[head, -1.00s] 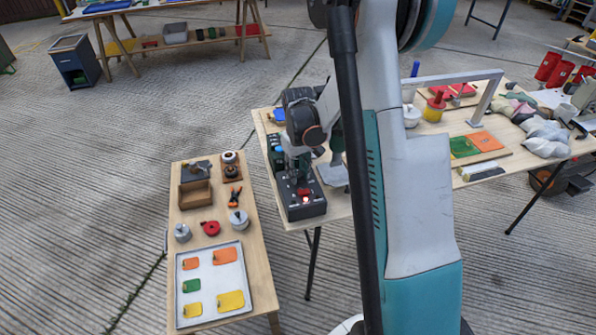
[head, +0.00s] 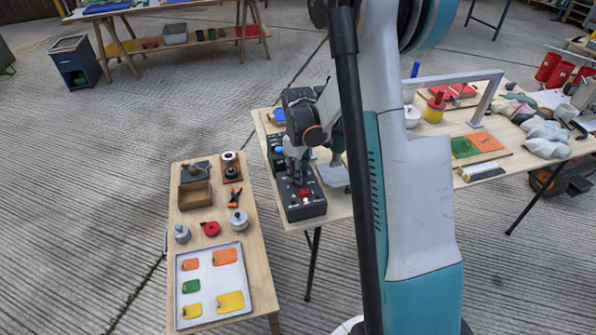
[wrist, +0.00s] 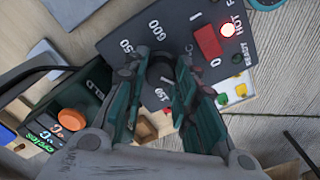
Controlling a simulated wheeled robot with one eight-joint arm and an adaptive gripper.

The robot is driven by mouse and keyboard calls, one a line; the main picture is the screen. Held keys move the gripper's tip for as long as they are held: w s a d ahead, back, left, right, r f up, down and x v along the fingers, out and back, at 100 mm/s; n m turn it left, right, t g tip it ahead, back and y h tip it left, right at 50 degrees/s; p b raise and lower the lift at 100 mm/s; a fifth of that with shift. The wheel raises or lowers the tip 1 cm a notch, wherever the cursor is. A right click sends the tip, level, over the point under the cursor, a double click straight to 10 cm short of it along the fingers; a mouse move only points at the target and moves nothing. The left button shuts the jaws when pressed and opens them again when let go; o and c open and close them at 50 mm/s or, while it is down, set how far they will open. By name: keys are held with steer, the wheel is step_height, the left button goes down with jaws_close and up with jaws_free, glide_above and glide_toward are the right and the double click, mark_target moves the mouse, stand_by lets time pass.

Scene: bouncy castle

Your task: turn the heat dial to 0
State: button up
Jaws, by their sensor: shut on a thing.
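The heat dial (wrist: 160,75) is a dark round knob on a dark control panel (wrist: 118,38) with white numbers around it. My gripper (wrist: 161,66) is shut on the dial, with one finger on each side of it in the wrist view. The fingers hide much of the dial, and I cannot see where its pointer stands. In the head view my gripper (head: 297,178) reaches down onto the control box (head: 312,209) at the table's near left corner; the dial is hidden there.
On the panel, a red rocker switch (wrist: 208,41) sits near the right finger, beside a glowing HOT lamp (wrist: 228,30). A second unit with an orange knob (wrist: 74,121) lies left. A low wooden table (head: 222,202) with a tray (head: 238,262) stands left of the box.

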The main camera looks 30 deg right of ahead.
stand_by(0.3)
steer(key=o, duration=1.1)
steer(key=shift+r, duration=0.1)
step_height(320, 180, up, 12)
steer(key=shift+f, duration=0.1)
